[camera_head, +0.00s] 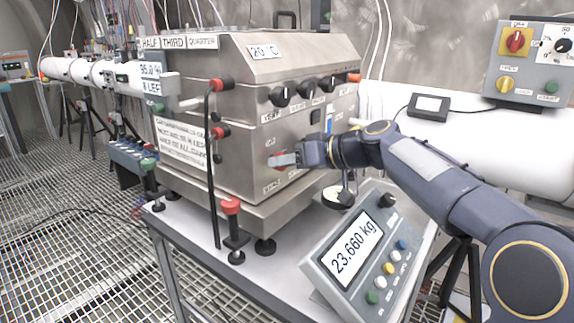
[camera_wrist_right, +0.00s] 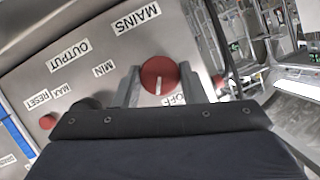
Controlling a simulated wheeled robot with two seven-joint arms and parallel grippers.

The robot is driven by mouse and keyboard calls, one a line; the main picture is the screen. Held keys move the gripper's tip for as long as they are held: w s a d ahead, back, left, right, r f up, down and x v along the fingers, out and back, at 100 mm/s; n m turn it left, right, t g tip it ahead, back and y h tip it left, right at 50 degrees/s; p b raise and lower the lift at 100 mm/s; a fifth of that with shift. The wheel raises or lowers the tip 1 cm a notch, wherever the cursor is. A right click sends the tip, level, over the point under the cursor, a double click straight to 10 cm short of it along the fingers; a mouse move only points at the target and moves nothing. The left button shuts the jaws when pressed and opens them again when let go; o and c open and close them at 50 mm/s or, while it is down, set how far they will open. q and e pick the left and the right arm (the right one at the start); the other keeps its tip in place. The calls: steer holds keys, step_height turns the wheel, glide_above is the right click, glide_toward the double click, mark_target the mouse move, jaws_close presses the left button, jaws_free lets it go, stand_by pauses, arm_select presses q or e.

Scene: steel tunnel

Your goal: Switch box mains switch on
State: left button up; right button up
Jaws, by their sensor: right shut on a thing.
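The mains switch is a round red knob (camera_wrist_right: 158,72) on the front of the steel switch box (camera_head: 225,140). A MAINS label (camera_wrist_right: 139,17) is beside it, and an OFF label (camera_wrist_right: 177,99) is partly hidden by my gripper. The knob's white mark points toward the gripper side, near OFF. My right gripper (camera_wrist_right: 160,85) has one finger on each side of the knob and is shut on it. In the head view my right gripper (camera_head: 284,160) reaches the box's lower front and hides most of the knob. My left gripper is not in view.
A scale display (camera_head: 357,250) reading 23.660 kg stands in front, below my right arm. Black knobs (camera_head: 303,88) line the box's upper front. A grey control box (camera_head: 535,62) hangs at right.

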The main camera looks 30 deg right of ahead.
steer(key=m+y, duration=0.1)
steer(key=m, duration=0.2)
steer(key=m+y+b, duration=0.1)
steer(key=m+y, duration=0.2)
steer(key=m, duration=0.2)
steer(key=shift+d+f+m+y, duration=0.2)
steer(key=shift+f+m+y, duration=0.05)
steer(key=shift+m+y, duration=0.05)
stand_by(0.7)
steer(key=o, duration=1)
steer(key=v, duration=0.7)
steer(key=shift+s+d+f, duration=0.1)
steer(key=shift+s+d, duration=0.2)
